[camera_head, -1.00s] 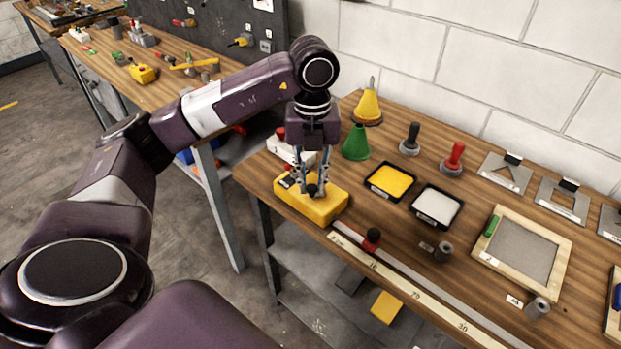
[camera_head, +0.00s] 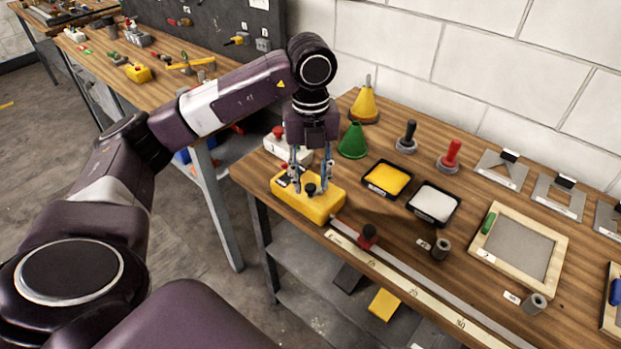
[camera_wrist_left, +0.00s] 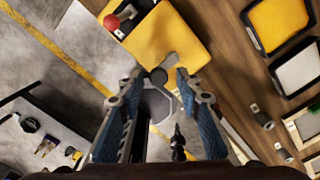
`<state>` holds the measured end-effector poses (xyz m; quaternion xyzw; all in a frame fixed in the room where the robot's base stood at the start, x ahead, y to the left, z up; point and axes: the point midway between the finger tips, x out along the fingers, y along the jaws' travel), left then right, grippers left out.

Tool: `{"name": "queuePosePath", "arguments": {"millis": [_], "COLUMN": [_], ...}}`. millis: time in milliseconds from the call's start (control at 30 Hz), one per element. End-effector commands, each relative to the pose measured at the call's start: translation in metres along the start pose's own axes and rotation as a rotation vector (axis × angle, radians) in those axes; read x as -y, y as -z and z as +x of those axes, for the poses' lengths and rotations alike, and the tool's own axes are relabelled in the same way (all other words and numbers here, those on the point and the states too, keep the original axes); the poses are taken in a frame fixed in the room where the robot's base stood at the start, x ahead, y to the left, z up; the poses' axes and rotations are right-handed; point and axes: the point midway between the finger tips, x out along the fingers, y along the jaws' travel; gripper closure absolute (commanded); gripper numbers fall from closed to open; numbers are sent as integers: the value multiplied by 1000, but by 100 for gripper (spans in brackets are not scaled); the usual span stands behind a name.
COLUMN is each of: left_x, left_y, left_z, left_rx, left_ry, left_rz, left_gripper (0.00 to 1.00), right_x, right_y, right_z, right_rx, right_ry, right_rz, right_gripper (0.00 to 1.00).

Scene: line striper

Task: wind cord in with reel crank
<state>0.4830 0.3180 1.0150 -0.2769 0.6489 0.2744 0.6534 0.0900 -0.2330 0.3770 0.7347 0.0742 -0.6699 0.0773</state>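The reel is a yellow box (camera_head: 320,207) at the near left corner of the wooden bench. A black crank knob (camera_head: 311,189) stands on its top. My left gripper (camera_head: 311,181) points down over the box with its fingers spread on either side of the knob. In the left wrist view the open fingers (camera_wrist_left: 158,88) have the dark knob (camera_wrist_left: 158,76) between their tips, with gaps on both sides. A short grey crank arm (camera_wrist_left: 170,61) runs from it over the yellow box (camera_wrist_left: 172,38). I cannot make out the cord. My right gripper is not in view.
A white box with a red knob (camera_head: 279,132) stands behind the reel, and a green cone (camera_head: 353,141) is to its right. Yellow (camera_head: 388,179) and white trays (camera_head: 434,203) lie right.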

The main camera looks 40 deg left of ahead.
Motion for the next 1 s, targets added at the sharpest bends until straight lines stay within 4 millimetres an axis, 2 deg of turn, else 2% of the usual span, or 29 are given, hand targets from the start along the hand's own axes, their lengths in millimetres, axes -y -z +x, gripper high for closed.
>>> {"name": "queuePosePath", "arguments": {"millis": [267,367,467,633,1000], "left_x": [-1,0,0,0,0], "left_y": [1,1,0,0,-1], "left_z": [1,-4,-17,-54,-100], "left_rx": [-3,-3,-1,2,1], "left_ry": [-4,-3,-1,1,0], "left_rz": [2,2,1,2,-1], "left_gripper": [64,64,64,64,64], "right_x": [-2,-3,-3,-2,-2], "right_y": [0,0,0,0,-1], "right_z": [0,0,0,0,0], "right_rx": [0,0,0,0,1], "right_ry": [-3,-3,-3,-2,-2], "right_rz": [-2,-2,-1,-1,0], "right_gripper": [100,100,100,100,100]}}
